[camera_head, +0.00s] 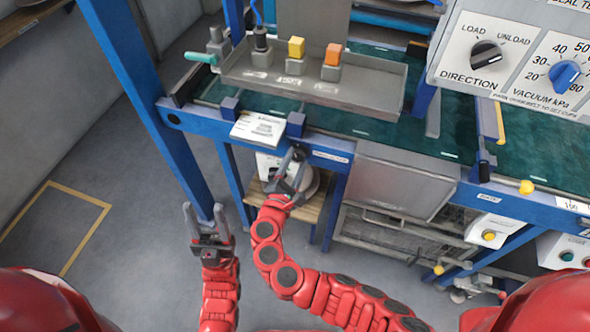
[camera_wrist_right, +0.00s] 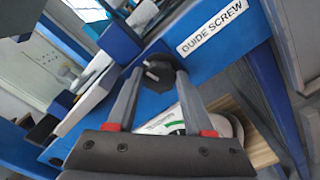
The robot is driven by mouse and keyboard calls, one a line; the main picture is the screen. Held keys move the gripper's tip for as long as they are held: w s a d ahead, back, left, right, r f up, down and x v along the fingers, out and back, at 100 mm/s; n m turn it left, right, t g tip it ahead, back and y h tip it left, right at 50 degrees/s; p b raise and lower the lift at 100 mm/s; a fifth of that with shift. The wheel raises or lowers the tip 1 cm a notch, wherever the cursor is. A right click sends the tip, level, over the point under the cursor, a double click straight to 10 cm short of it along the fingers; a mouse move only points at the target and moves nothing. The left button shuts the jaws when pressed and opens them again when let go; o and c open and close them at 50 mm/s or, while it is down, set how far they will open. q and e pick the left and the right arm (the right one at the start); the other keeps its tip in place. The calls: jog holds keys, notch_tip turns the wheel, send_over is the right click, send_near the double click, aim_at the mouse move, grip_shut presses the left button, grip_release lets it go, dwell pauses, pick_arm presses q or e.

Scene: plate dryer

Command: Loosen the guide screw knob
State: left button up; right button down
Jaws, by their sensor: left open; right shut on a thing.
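The guide screw knob (camera_wrist_right: 158,70) is a black lobed knob on the front of a blue rail, beside a white label (camera_wrist_right: 212,27) reading GUIDE SCREW. My right gripper (camera_wrist_right: 158,78) has a finger on each side of the knob and is shut on it. In the head view my right gripper (camera_head: 291,167) is at the blue rail and hides the knob. My left gripper (camera_head: 204,216) is open and empty, pointing up, apart from the machine near a blue post.
A blue post (camera_head: 187,150) stands left of my right arm. A grey tray (camera_head: 391,100) with yellow and orange blocks sits above the green belt (camera_head: 530,130). A control panel (camera_head: 520,50) overhangs at upper right. The floor (camera_head: 140,190) at left is clear.

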jog(key=m+b, duration=0.3)
jog(key=b, duration=0.1)
jog(key=m+b, duration=0.3)
jog(key=b, duration=0.1)
jog(key=m+b, duration=0.3)
jog(key=b, duration=0.1)
jog(key=shift+d+f, duration=0.1)
jog(key=shift+f, duration=0.25)
jog(key=shift+m+b, duration=0.7)
jog(key=shift+b, duration=0.3)
jog(key=shift+r+m+b, duration=0.15)
jog(key=shift+m+b, duration=0.25)
jog(key=shift+c, duration=1.5)
grip_release()
